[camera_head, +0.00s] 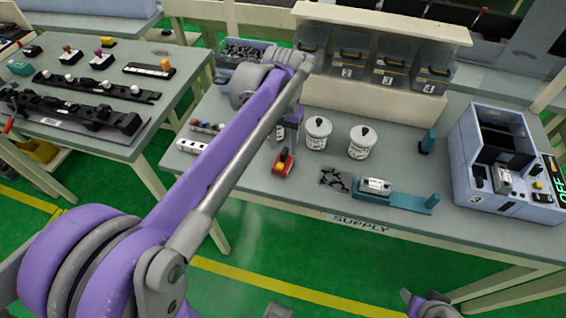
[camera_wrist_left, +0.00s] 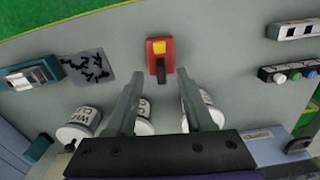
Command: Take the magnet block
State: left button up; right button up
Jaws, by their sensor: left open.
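The red block with a yellow patch and a black handle, which I take to be the magnet block (camera_head: 283,162), lies on the grey supply table near its front edge. It also shows in the left wrist view (camera_wrist_left: 158,47), at the top middle. My left gripper (camera_head: 291,128) is over the table just behind the block. In the left wrist view its two fingers (camera_wrist_left: 158,74) are apart with nothing held between them, and the black handle shows in the gap. A grey part of my right arm (camera_head: 432,306) shows at the bottom edge; its jaw state is unclear.
Two white canisters (camera_head: 318,134) (camera_head: 363,142) stand right of the gripper. A dark-marked patch (camera_head: 335,180) and a teal fixture (camera_head: 408,198) lie to the right. Left are a white strip (camera_head: 192,146) and a coloured-knob rack (camera_head: 207,127). Numbered bins (camera_head: 390,72) stand behind.

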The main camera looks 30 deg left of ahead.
aim_at(283, 154)
pick_arm(q)
notch_tip(283, 154, down, 4)
jog(key=shift+s+f, duration=0.1)
jog(key=shift+f, duration=0.05)
grip_shut()
dwell(1.4)
